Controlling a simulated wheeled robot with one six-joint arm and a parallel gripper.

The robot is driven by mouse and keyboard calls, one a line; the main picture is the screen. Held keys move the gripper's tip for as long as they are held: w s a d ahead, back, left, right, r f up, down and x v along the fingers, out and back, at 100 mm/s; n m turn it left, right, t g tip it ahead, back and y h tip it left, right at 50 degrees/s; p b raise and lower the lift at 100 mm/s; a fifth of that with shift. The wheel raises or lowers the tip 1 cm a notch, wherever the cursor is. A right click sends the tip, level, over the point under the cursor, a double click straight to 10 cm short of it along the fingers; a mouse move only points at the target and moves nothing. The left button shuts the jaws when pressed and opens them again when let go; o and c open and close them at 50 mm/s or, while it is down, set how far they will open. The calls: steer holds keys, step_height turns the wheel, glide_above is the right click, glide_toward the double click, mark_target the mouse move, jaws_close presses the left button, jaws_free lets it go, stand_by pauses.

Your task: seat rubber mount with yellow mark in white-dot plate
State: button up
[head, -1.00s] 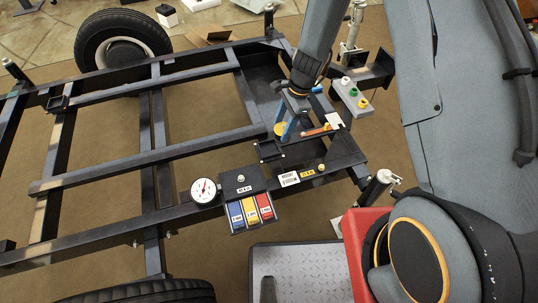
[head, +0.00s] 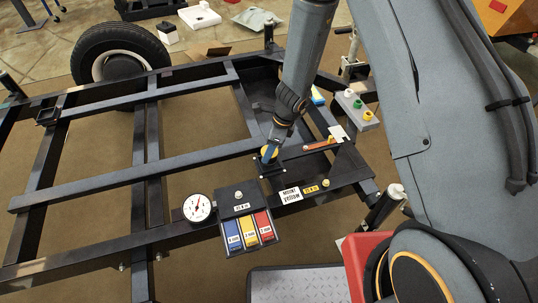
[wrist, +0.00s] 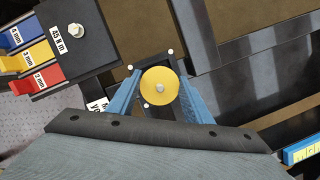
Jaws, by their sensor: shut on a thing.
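The rubber mount with the yellow top (wrist: 160,86) is between my gripper's blue fingers (wrist: 160,100) in the wrist view, with a pale bolt head at its centre. The dark plate with white corner dots (wrist: 146,72) lies beneath the mount in the wrist view. The mount covers its middle, and one corner is hidden. I cannot tell whether the mount touches the plate or is just above it.
A shim box (head: 239,206) with blue, yellow and red slots and a dial gauge (head: 198,207) stand on the near beam. A label (head: 291,195) sits beside the plate. A grey block with coloured knobs (head: 356,108) and an orange-handled tool (head: 318,145) are to the right.

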steer(key=shift+f, duration=1.3)
steer(key=shift+f+b, duration=0.15)
steer(key=shift+b, duration=0.2)
steer(key=o, duration=1.2)
steer(key=w+p+v, duration=0.1)
steer(key=p+v, duration=0.1)
steer(key=v, duration=1)
steer(key=shift+s+r+p, duration=0.3)
steer(key=shift+s+p, duration=0.05)
steer(key=shift+s, duration=0.1)
